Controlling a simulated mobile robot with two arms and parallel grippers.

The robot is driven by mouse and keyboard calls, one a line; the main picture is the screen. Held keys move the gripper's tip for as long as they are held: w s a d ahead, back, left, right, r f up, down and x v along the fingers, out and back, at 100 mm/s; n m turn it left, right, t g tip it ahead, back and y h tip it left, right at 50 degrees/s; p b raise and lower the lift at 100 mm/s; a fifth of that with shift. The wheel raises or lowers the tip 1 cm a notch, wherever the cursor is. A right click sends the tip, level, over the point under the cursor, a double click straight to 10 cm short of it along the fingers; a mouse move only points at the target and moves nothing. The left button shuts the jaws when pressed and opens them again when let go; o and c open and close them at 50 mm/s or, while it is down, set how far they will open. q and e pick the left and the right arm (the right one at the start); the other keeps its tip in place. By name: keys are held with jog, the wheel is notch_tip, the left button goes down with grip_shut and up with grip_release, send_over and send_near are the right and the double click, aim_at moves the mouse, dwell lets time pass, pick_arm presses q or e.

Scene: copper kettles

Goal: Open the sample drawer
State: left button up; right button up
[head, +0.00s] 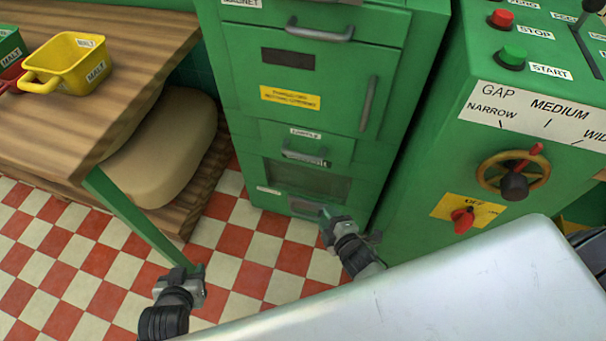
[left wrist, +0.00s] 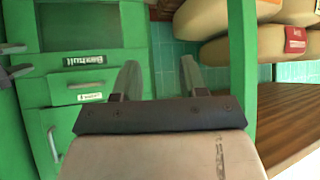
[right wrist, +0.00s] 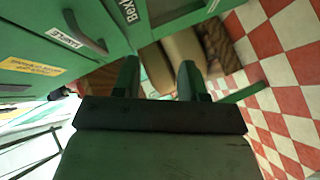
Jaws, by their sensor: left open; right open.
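The sample drawer (head: 272,136) is a green front with a white label and a metal bar handle (head: 305,155), low on the green cabinet. It looks shut. In the right wrist view its label (right wrist: 66,37) and handle (right wrist: 88,32) show at upper left. My right gripper (head: 326,218) is open and empty, below the drawer, near the cabinet's lower front. My left gripper (head: 193,270) is open and empty over the checked floor, left of the cabinet and apart from it. In the left wrist view, the drawer's handle (left wrist: 85,85) shows left of my fingers.
A wooden bench (head: 120,50) with a yellow scoop (head: 70,65) and a green leg stands at left, with a tan sack (head: 165,150) beneath. A green control machine (head: 420,180) with a handwheel stands at right. The red-and-white floor (head: 240,250) between is clear.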

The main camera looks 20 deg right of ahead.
jog(key=w+r+n+t+b, duration=0.3)
jog(key=w+b, duration=0.1)
jog(key=n+t+y+b, duration=0.2)
jog(key=n+b, duration=0.1)
jog(key=n, duration=0.1)
send_near(303, 157)
pick_arm(q)
notch_tip(303, 157, up, 17)
jog(key=w+d+t+h+b, duration=0.1)
jog(key=t+h, duration=0.1)
jog(key=t, duration=0.6)
jog(key=shift+w+d+t+h, duration=0.3)
jog(key=shift+w+d, duration=0.1)
pick_arm(e)
jog(key=shift+f+x, duration=0.1)
jog(key=shift+x, duration=2.4)
jog(key=shift+f+x, duration=0.15)
jog(key=shift+x, duration=2.3)
jog(key=shift+c, duration=0.3)
grip_shut()
